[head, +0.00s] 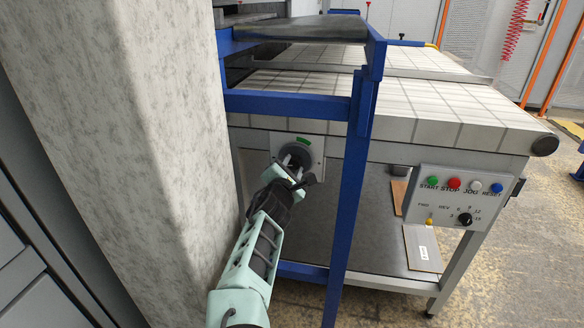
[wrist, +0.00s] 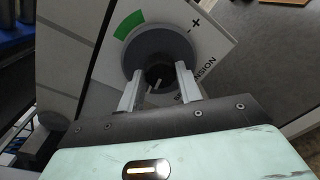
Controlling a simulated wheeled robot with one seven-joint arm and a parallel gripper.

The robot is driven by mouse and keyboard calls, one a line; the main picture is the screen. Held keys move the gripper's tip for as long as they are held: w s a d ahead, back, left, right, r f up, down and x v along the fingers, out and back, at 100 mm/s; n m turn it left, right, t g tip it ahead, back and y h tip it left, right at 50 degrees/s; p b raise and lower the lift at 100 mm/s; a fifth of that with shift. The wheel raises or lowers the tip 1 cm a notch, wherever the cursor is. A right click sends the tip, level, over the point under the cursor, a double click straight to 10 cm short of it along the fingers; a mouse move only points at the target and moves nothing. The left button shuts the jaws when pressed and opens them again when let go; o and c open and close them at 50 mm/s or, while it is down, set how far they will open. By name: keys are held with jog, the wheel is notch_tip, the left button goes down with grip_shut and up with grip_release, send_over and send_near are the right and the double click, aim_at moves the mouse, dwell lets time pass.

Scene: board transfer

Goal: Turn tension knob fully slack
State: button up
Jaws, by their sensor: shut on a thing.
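The tension knob (wrist: 157,48) is a dark grey round dial on a white plate (wrist: 218,42). The plate carries a green arc, a plus sign and partly hidden lettering that seems to read TENSION. In the head view the knob (head: 294,154) sits on the machine's side below the tabletop, left of a blue post. My gripper (wrist: 157,76) is shut on the knob's central part, with one finger on each side of it. In the head view my gripper (head: 292,166) reaches up to the knob from below. The gripped part and any pointer are mostly hidden.
A blue frame post (head: 350,200) stands just right of my arm, and a speckled pale column (head: 130,130) is close on the left. A control box (head: 455,200) with coloured buttons hangs at the right.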

jog(key=shift+f, duration=0.1)
jog(key=o, duration=1)
jog(key=v, duration=1.2)
jog(key=shift+p, duration=0.35)
jog(key=shift+s, duration=0.1)
